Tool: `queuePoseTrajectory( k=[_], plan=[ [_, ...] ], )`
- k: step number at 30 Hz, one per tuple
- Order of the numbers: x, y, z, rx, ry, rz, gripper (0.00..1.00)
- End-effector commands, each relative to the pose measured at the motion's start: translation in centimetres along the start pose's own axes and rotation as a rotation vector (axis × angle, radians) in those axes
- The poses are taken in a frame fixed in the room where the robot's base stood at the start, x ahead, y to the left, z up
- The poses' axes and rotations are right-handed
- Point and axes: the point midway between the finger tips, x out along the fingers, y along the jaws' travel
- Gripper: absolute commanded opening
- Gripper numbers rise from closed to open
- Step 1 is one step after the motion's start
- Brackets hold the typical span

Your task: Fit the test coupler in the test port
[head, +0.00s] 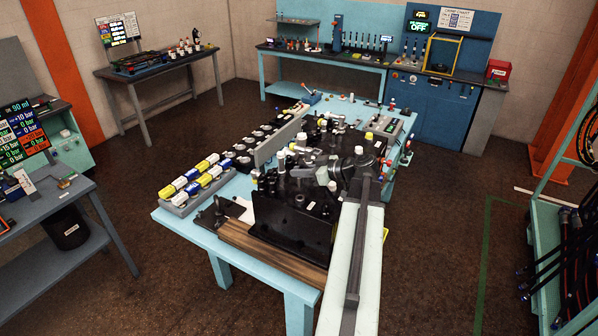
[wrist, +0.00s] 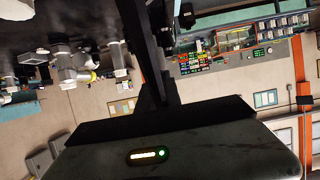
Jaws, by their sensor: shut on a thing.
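My gripper (head: 308,166) is over the top of a black block (head: 288,222) on the light blue bench in the head view. In the wrist view, a dark finger of my gripper (wrist: 153,55) reaches up past the gripper body. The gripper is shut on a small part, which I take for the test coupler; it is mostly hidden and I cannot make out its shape. The block's underside-up face with grey and white fittings (wrist: 75,65) shows at left in the wrist view. I cannot tell which opening is the test port, or whether the part touches it.
A tray of yellow, white and blue cylinders (head: 178,206) stands on the bench (head: 190,228) left of the block. A grey upright plate (head: 278,138) stands behind. A hose rack (head: 548,220) is at right. The floor (head: 440,235) between the bench and rack is clear.

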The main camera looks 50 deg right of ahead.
Motion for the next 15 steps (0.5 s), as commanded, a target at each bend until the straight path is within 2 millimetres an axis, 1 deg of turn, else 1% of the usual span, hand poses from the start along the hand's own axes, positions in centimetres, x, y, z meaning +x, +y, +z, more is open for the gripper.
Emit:
queuePoseTrajectory(
  k=[1, 6, 10, 15],
  plan=[
    [0.5, 0.0, 1.1, 0.000, 0.000, 0.000, 0.00],
    [1.2, 0.0, 2.9, 0.000, 0.000, 0.000, 0.00],
    [1.5, 0.0, 3.6, 0.000, 0.000, 0.000, 0.00],
    [1.5, 0.0, 3.6, 0.000, 0.000, 0.000, 0.00]
  ],
)
